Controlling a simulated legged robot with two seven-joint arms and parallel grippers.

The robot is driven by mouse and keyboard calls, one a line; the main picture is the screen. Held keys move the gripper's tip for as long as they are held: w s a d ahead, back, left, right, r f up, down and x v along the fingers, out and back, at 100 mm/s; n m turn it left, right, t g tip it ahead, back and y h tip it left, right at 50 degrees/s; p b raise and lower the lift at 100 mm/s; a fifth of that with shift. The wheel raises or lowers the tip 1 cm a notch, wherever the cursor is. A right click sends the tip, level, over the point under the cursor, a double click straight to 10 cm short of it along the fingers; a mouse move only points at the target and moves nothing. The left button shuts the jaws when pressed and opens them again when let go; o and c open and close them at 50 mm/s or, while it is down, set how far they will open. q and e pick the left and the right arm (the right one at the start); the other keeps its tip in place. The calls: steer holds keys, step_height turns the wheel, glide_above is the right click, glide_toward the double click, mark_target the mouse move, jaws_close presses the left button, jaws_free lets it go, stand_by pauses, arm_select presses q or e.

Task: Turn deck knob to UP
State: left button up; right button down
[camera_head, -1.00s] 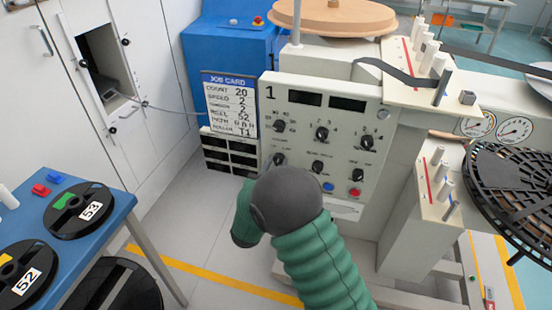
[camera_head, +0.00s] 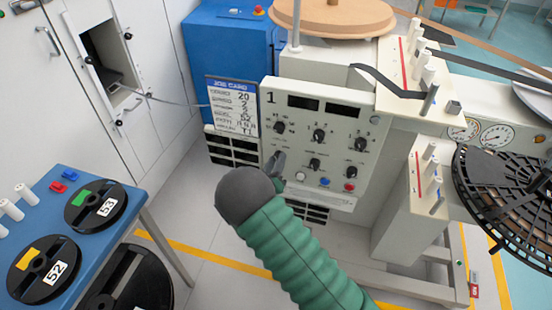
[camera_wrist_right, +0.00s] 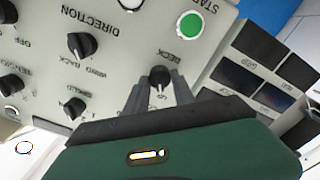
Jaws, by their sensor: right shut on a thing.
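The deck knob (camera_wrist_right: 160,77) is a small black knob on the cream control panel, with the DECK label beside it in the right wrist view. My right gripper (camera_wrist_right: 159,88) has its grey fingers on both sides of the knob and is shut on it. An UP label shows between the fingers. I cannot make out the knob's pointer. In the head view my right gripper (camera_head: 277,162) is at the panel's lower left, and its fingers hide the knob. My left gripper is in neither view.
Close by in the right wrist view are a green START button (camera_wrist_right: 189,25) and the wind/back direction knob (camera_wrist_right: 81,45). A job card (camera_head: 232,105) hangs left of the panel (camera_head: 340,125). A blue table (camera_head: 45,205) with black reels stands at the left.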

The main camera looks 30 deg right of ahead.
steer(key=shift+w+r, duration=0.15)
stand_by(0.3)
steer(key=c, duration=1.5)
jaws_free()
steer(key=o, duration=0.4)
steer(key=shift+w+f, duration=0.1)
steer(key=shift+f, duration=0.1)
steer(key=shift+o, duration=0.2)
steer(key=p+v, duration=0.1)
steer(key=v, duration=1.6)
steer(key=shift+d, duration=0.1)
